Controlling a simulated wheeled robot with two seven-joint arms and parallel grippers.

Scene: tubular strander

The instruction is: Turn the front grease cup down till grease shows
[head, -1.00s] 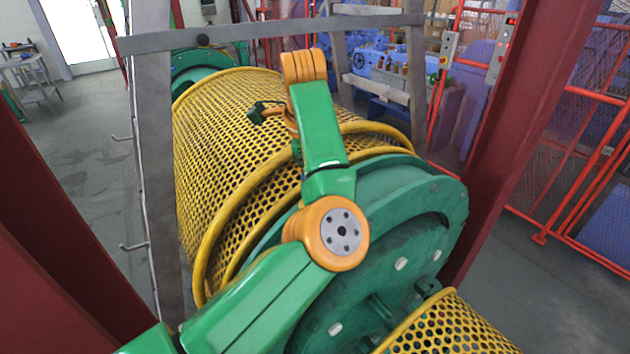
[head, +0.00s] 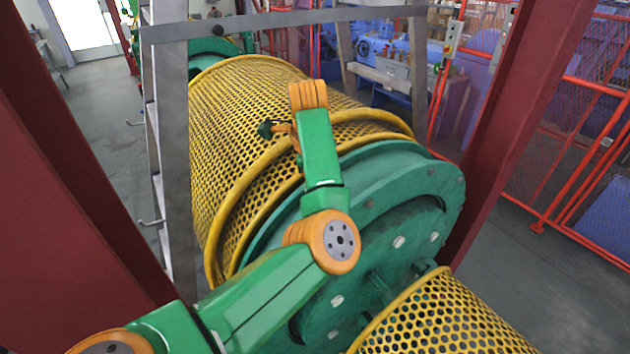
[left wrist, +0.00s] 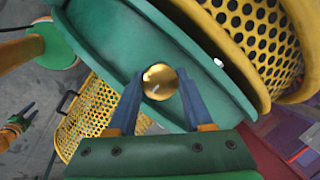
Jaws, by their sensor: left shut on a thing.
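In the left wrist view the grease cup (left wrist: 160,82) is a shiny round brass knob in front of the green flange of the machine. My left gripper (left wrist: 158,88) has one blue finger on each side of the cup and is shut on it. The fingers hide the cup's sides, and its stem and base are hidden too. I see no grease around it. In the head view my left arm reaches over the flange (head: 400,172), but its gripper and the cup are hidden.
A yellow perforated guard (head: 235,135) lies behind the flange, and a second one (head: 445,320) stands in front. Dark red posts (head: 500,130) flank the machine. A grey metal frame (head: 178,180) stands at the left. Red mesh fencing (head: 560,130) runs along the right.

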